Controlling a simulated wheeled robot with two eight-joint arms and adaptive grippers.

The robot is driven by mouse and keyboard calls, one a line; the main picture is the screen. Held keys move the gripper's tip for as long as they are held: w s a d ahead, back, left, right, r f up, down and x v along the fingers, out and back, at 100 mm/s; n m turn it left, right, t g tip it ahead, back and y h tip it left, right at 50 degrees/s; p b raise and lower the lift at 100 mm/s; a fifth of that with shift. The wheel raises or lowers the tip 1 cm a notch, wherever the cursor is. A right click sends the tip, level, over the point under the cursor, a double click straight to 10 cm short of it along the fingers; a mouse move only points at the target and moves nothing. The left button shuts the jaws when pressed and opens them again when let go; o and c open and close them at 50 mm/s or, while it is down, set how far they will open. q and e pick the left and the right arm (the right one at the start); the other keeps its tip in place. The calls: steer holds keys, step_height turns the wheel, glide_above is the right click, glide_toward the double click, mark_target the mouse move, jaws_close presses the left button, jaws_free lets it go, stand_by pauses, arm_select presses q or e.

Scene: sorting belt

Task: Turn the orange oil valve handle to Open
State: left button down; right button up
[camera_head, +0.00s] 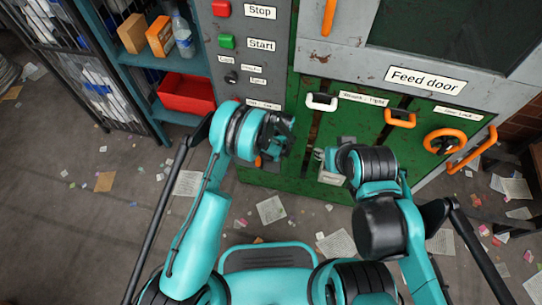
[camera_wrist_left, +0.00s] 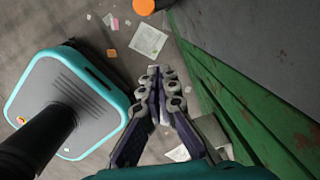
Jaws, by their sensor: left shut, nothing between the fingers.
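A small orange part (camera_head: 259,161), likely the oil valve handle, shows at the lower left of the machine front, mostly hidden behind my left gripper. In the left wrist view an orange piece (camera_wrist_left: 145,6) is cut off at the top edge, beyond the fingertips and apart from them. Which way the handle points cannot be told. My left gripper (camera_head: 288,135) is in front of the panel; in the wrist view its fingers (camera_wrist_left: 160,72) are together and empty. My right gripper (camera_head: 325,164) is low before the green panel, mostly hidden by its own arm.
The panel has a red Stop button (camera_head: 221,8) and green Start button (camera_head: 226,42). A white handle (camera_head: 321,102), orange handle (camera_head: 400,118) and orange wheel (camera_head: 445,141) are to the right. A red bin (camera_head: 187,93) sits on the shelf at left. Paper scraps litter the floor.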

arm_select(q)
steer(key=w+a+f+y+b, duration=0.2)
steer(key=a+f+b, duration=0.1)
steer(key=f, duration=0.3)
steer(key=shift+w+a+f+t, duration=0.15)
steer(key=shift+a+f+t, duration=0.2)
steer(key=shift+a, duration=0.4)
stand_by(0.4)
steer(key=shift+w+a+r+h, duration=0.2)
steer(key=shift+w+a+h, duration=0.15)
steer(key=shift+a, duration=0.4)
